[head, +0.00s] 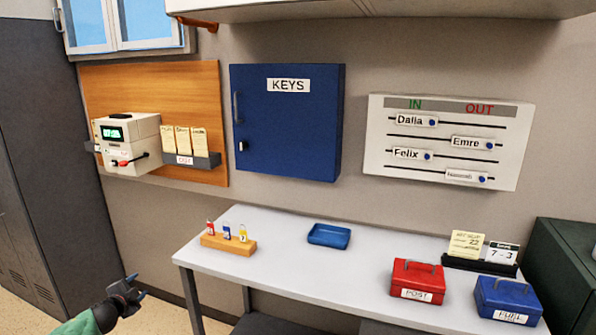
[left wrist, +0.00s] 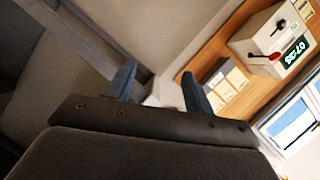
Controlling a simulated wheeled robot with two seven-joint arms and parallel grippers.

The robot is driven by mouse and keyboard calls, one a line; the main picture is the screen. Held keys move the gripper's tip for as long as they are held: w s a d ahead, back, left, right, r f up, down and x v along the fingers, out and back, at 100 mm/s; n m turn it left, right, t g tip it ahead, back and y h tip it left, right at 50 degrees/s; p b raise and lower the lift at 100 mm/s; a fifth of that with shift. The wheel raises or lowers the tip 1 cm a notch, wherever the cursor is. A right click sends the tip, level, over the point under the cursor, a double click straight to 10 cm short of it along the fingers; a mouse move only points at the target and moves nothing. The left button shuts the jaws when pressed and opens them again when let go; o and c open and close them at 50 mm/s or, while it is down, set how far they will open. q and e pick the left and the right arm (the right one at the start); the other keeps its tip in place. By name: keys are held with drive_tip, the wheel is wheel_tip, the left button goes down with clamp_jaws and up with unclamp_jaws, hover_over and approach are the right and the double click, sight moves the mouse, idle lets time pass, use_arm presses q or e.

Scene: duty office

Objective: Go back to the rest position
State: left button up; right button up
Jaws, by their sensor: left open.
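My left gripper (head: 134,286) is at the lower left of the head view, left of the table and apart from it. Its two blue fingers stand apart with nothing between them, as the left wrist view also shows (left wrist: 160,88). My right gripper is in neither view. The white table (head: 290,262) stands against the wall.
A shut blue key cabinet (head: 290,125), an IN/OUT board (head: 448,140) and a wooden panel with a time clock (head: 128,145) and card rack (head: 190,160) hang on the wall. Grey lockers (head: 50,180) stand left. A dark green cabinet (head: 565,270) stands right of the table.

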use_arm(q)
drive_tip(key=s+a+f+n+g+y, duration=0.2)
drive_tip(key=s+f+g, duration=0.1)
drive_tip(key=s+f, duration=0.7)
drive_tip(key=s+a+f+n+g+y, duration=0.2)
drive_tip(key=s+f, duration=0.5)
drive_tip(key=s, duration=0.6)
drive_tip(key=s+a+f+n+g+y, duration=0.1)
drive_tip(key=s+f+g+y, duration=0.2)
drive_tip(key=s, duration=1.1)
drive_tip(key=s+a+f+g, duration=0.2)
drive_tip(key=s+f+g, duration=0.2)
drive_tip(key=s, duration=0.9)
drive_tip(key=s+d+f+n+g+h, duration=0.15)
drive_tip(key=d+f, duration=0.25)
drive_tip(key=d, duration=0.7)
drive_tip(key=s+d+f+n+h, duration=0.1)
drive_tip(key=s+d+f+h, duration=0.15)
drive_tip(key=d, duration=0.75)
drive_tip(key=s+d+f+n+h, duration=0.25)
drive_tip(key=d+f, duration=0.25)
drive_tip(key=d, duration=0.6)
drive_tip(key=d+n+h, duration=0.1)
drive_tip(key=d, duration=1.2)
drive_tip(key=shift+r, duration=0.3)
drive_tip(key=shift+s, duration=0.1)
